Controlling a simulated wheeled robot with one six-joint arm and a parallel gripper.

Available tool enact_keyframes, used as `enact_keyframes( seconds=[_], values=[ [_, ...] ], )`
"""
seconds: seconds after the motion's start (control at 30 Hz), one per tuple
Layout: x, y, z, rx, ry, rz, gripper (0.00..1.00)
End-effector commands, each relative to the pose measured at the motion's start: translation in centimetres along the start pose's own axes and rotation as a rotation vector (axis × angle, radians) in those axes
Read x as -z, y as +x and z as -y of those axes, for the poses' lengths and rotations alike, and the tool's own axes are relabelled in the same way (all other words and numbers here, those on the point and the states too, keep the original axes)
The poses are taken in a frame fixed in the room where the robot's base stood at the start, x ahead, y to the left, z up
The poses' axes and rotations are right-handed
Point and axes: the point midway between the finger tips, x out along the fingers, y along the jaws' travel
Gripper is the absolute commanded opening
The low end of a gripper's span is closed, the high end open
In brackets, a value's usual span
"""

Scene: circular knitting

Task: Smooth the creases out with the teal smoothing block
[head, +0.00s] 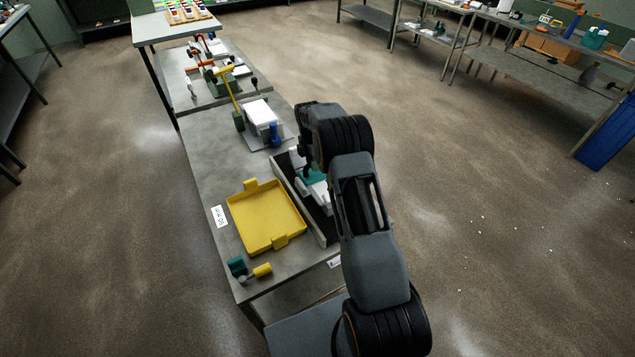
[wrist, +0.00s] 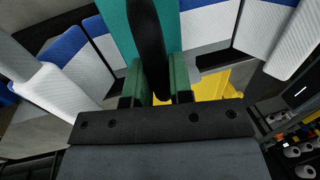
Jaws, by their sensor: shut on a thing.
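The teal smoothing block (head: 314,177) is at my gripper (head: 306,166) over the dark tray on the bench, partly hidden by my arm. In the wrist view the teal block (wrist: 119,28) spans the top middle, with a dark upright handle (wrist: 148,45) in front of it. The green finger pads of my gripper (wrist: 155,85) are closed on either side of that handle. White ribbed fabric with blue bands (wrist: 75,78) lies to both sides of the block. In the head view the white fabric (head: 319,194) shows below the block. Creases cannot be made out.
A yellow tray (head: 265,216) lies left of the dark tray (head: 327,229). A small teal and yellow piece (head: 262,270) lies near the bench's front corner. A white machine part with a blue cylinder (head: 262,116) stands behind. Bare bench (head: 205,160) shows on the left.

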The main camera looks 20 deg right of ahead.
Motion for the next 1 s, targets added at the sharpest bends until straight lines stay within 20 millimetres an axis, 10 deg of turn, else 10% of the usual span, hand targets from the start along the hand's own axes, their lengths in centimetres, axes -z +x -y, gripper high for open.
enact_keyframes(
  seconds=[1.0],
  values=[
    [0.0,-5.0,1.0,-0.001,0.0,0.0,0.0]
  ],
)
